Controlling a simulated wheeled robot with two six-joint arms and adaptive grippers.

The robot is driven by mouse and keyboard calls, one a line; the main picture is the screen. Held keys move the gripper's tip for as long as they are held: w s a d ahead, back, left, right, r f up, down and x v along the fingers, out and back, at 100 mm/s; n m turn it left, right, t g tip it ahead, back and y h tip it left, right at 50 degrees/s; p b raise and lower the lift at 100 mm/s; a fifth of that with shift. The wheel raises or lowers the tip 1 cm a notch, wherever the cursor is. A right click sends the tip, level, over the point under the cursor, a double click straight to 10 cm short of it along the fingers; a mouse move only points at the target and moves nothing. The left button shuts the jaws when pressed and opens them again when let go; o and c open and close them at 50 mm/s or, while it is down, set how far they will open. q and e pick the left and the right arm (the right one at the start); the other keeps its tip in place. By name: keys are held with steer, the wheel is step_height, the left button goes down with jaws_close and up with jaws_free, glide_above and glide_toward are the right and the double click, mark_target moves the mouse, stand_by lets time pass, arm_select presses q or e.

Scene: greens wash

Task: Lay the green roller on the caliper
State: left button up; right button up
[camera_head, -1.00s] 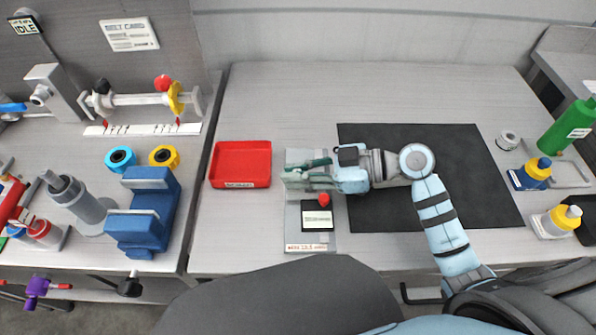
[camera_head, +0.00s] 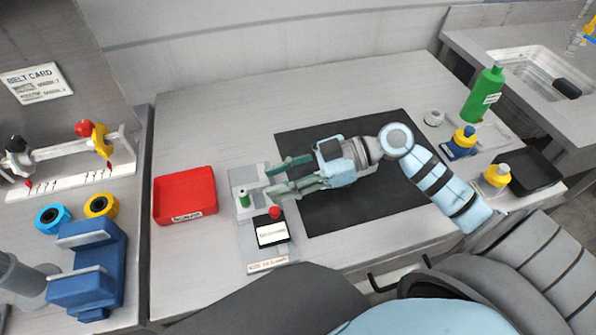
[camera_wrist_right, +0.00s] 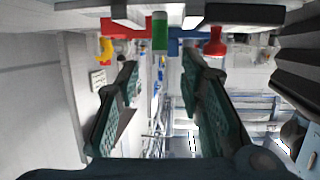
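The caliper (camera_head: 249,234) is a grey plate with a raised block, a dark display with a white label and a red knob (camera_head: 275,212). The small green roller (camera_head: 244,198) is at the caliper's raised block, near its left edge. In the right wrist view the roller (camera_wrist_right: 159,32) appears beyond and between the spread fingertips, with clear space around it. Whether it rests fully on the caliper is hard to tell. My right gripper (camera_head: 279,178) is open and empty, just right of the roller, with its fingers pointing left. My left gripper is not in view.
A red tray (camera_head: 185,194) lies left of the caliper. A black mat (camera_head: 400,190) covers the table under my right arm. A green bottle (camera_head: 483,95) and blue-yellow bottles stand at the right. Blue and yellow rings (camera_head: 100,206) lie on the left bench.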

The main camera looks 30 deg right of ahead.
steer(key=v, duration=0.4)
steer(key=shift+r, duration=0.1)
stand_by(0.3)
